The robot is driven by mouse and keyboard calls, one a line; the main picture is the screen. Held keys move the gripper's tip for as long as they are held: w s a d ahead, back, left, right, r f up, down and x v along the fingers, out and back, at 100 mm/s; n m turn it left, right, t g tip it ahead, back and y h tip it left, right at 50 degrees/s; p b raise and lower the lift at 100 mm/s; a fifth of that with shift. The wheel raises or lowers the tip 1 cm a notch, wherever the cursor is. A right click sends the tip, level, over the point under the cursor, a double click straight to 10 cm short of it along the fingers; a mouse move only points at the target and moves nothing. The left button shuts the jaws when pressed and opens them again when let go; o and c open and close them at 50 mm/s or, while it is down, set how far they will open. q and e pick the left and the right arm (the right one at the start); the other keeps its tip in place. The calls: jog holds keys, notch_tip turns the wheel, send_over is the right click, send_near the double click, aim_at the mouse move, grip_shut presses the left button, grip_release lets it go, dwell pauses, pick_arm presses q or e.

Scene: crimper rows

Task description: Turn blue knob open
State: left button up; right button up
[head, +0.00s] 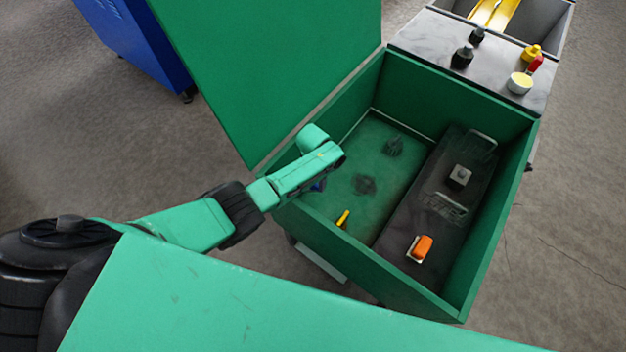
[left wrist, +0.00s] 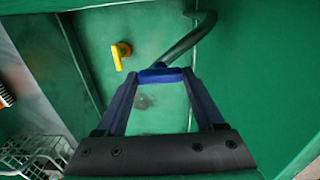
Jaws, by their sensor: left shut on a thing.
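The blue knob (left wrist: 160,75) sits between my left gripper's fingertips in the left wrist view, near the green floor of the box. In the head view only a small bit of the blue knob (head: 318,186) shows beneath my arm. My left gripper (head: 330,166) reaches over the near left wall into the open green box (head: 480,95). In the left wrist view the left gripper (left wrist: 160,83) is shut on the blue knob. How far the knob is turned cannot be told. My right gripper is not in view.
A yellow handle (head: 342,219) stands near the blue knob. A dark panel (head: 400,222) with an orange switch (head: 423,247) fills the box's right side. A raised green lid (head: 275,65) stands at the left.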

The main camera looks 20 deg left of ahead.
pick_arm(q)
jog(key=shift+w, duration=0.15)
jog(key=o, duration=1.4)
jog(key=shift+r, duration=0.1)
notch_tip(320, 180, up, 6)
jog(key=p, duration=0.2)
jog(key=shift+r+p, duration=0.1)
jog(key=shift+p, duration=0.2)
notch_tip(320, 180, up, 8)
jog(key=shift+r, duration=0.15)
